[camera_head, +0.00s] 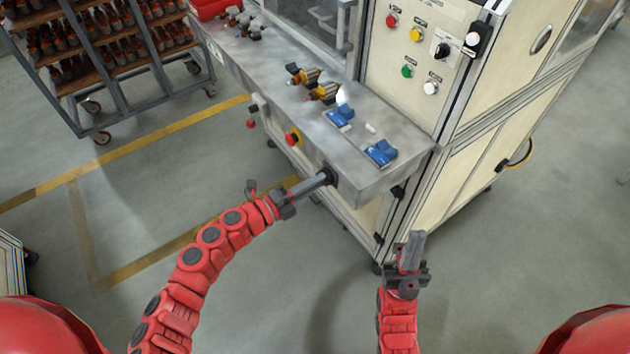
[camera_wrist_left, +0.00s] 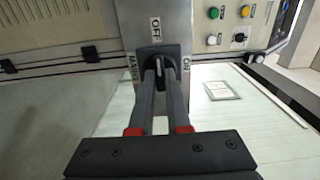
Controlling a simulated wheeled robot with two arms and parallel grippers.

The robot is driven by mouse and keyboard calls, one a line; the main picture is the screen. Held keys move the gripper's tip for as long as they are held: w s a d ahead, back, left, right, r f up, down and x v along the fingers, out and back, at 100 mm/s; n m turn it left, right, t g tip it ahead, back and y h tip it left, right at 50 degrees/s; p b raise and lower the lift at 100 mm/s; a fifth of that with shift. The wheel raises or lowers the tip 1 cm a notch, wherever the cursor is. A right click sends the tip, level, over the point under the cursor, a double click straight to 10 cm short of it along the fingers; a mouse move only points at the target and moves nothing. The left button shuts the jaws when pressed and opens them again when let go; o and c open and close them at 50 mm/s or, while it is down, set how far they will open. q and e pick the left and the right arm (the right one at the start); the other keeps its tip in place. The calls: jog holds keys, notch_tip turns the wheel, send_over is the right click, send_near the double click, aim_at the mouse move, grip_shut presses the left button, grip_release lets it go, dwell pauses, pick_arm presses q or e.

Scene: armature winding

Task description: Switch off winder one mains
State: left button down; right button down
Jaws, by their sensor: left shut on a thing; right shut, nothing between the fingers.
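The mains switch is a black rotary knob (camera_wrist_left: 158,50) on the front of the winder bench (camera_head: 370,180). In the left wrist view the labels around it read OFF above, ON at right and MAINS at left. A small pale mark shows on the knob's upper part, on the OFF side; its exact angle is hard to tell. My left gripper (camera_head: 329,176) is shut on the knob, one finger each side; its fingers (camera_wrist_left: 161,72) hide part of it. My right gripper (camera_head: 414,238) is shut and empty, fingers pointing up, apart from the cabinet.
A red emergency button (camera_head: 292,138) sits on the bench front left of the switch. Blue fixtures (camera_head: 381,152) and small armature-like parts (camera_head: 322,92) are on the bench top. A control panel (camera_head: 420,50) stands behind. A loaded rack (camera_head: 110,50) stands upper left. Open floor lies between.

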dwell(0.5)
pick_arm(q)
jog(key=c, duration=0.9)
grip_release()
jog(key=b+v, duration=0.4)
jog(key=v, duration=1.3)
jog(key=shift+s+a, duration=0.1)
jog(key=shift+a, duration=0.05)
